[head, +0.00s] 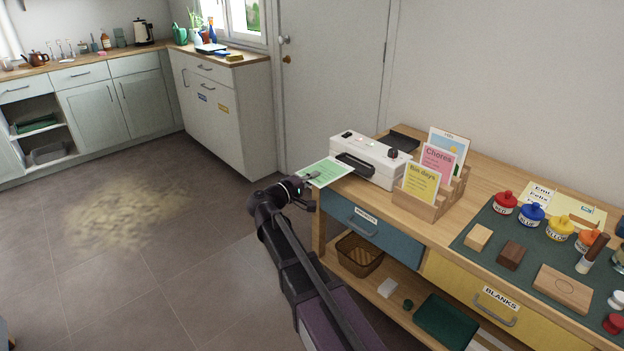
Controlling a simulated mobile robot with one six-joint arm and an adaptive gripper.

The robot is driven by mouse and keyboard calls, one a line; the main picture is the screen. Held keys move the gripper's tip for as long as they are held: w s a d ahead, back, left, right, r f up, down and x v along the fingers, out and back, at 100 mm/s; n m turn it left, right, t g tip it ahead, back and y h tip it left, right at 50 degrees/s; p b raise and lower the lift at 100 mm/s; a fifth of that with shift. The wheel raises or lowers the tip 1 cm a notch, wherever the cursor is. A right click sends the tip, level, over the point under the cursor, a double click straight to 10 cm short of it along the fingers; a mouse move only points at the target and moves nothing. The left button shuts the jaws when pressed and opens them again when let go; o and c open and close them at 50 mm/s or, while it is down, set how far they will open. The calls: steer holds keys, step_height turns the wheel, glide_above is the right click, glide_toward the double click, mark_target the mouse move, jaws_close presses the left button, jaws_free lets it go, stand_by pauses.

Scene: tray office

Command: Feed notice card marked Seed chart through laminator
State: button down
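A green card with a pale border (328,173) is at the near left end of the wooden table, in front of the white laminator (372,150). Its print is too small to read, so I cannot tell whether it says Seed chart. My gripper (311,178) is at the card's left edge and appears shut on it. The card's far edge is close to the laminator's dark front slot (355,164); I cannot tell whether it touches. The fingertips are small and partly merge with the card.
A wooden rack (432,202) beside the laminator holds a yellow Bin days card (421,187), a pink Chores card (437,161) and a pale picture card. A dark tray (404,139) lies behind the laminator. Paint jars and blocks cover the green mat (482,239).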

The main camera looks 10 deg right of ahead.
steer(key=shift+w+d+f, duration=0.1)
steer(key=shift+f, duration=0.05)
steer(key=shift+w+d+f+b, duration=0.5)
steer(key=shift+d+f+b, duration=0.1)
steer(key=shift+d+b, duration=0.15)
steer(key=shift+w+d+f+b, duration=0.5)
steer(key=shift+d+f+b, duration=0.1)
steer(key=shift+d+b, duration=0.1)
steer(key=shift+f+x, duration=0.15)
steer(key=shift+x, duration=2.1)
steer(key=shift+f+x, duration=0.1)
steer(key=shift+x, duration=2.15)
